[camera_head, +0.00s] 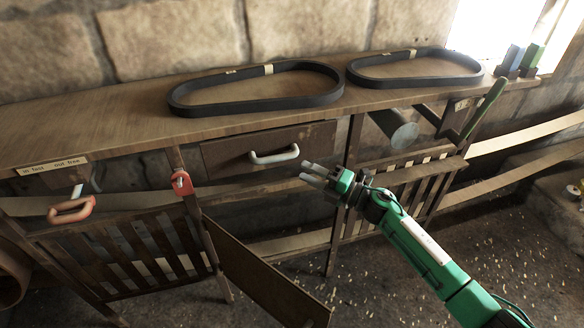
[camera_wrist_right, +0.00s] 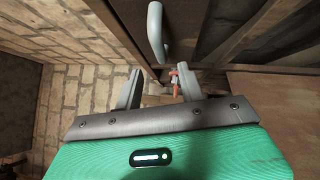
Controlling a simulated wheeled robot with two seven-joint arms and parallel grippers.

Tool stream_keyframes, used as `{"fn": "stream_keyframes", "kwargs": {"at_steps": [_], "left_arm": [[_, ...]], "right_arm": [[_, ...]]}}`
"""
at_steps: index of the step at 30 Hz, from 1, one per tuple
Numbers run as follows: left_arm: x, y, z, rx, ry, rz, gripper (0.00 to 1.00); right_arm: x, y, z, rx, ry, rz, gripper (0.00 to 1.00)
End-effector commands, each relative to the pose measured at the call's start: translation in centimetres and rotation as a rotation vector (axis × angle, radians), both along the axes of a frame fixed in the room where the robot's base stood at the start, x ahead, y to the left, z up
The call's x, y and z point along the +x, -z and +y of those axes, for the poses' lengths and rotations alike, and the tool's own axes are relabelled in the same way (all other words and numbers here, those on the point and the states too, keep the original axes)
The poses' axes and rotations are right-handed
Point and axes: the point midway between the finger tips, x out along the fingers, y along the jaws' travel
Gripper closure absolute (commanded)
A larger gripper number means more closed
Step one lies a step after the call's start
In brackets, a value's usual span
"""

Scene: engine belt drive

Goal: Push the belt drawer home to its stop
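The belt drawer (camera_head: 240,152) has a brown wooden front under the bench top, with a pale grey bar handle (camera_head: 274,156). How far it stands out from the bench is hard to tell. My right gripper (camera_head: 308,174), on a green arm, is just right of and below the handle, apart from it. In the right wrist view its two grey fingers (camera_wrist_right: 158,88) are spread with nothing held between them. The handle (camera_wrist_right: 157,32) shows above and beyond the fingers there. My left gripper is in neither view.
Two black belts (camera_head: 255,107) (camera_head: 415,80) lie on the bench top (camera_head: 110,122). A red latch (camera_head: 181,182) and an orange handle (camera_head: 71,210) are at left. A hinged wooden panel (camera_head: 262,278) juts out below. A grey cylinder (camera_head: 396,128) hangs at right.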

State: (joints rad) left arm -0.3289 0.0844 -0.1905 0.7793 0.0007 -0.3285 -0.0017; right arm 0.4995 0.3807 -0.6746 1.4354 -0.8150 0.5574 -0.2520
Motion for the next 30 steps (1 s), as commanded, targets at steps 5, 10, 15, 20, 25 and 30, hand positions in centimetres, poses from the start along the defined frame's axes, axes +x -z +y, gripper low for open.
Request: {"fn": "stream_keyframes", "kwargs": {"at_steps": [5, 10, 15, 20, 25, 30], "left_arm": [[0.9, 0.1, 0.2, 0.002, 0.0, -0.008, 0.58], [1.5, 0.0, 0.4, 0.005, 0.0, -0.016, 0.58], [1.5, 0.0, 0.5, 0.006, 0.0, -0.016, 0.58], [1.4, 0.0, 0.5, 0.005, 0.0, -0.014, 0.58], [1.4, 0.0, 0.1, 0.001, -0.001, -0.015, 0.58], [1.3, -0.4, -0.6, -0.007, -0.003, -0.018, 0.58]], "right_arm": [[-1.0, 0.4, -2.1, 0.001, 0.0, 0.0, 0.6], [-1.4, 0.4, -2.7, 0.001, -0.001, 0.0, 0.6], [-1.4, 0.4, -2.8, 0.001, -0.001, -0.001, 0.6], [-1.4, 0.4, -2.8, 0.001, 0.0, 0.0, 0.6], [-1.2, 0.8, -2.9, 0.008, 0.011, 0.016, 0.6], [0.0, 6.6, -5.5, 0.091, 0.149, 0.211, 0.6]]}}
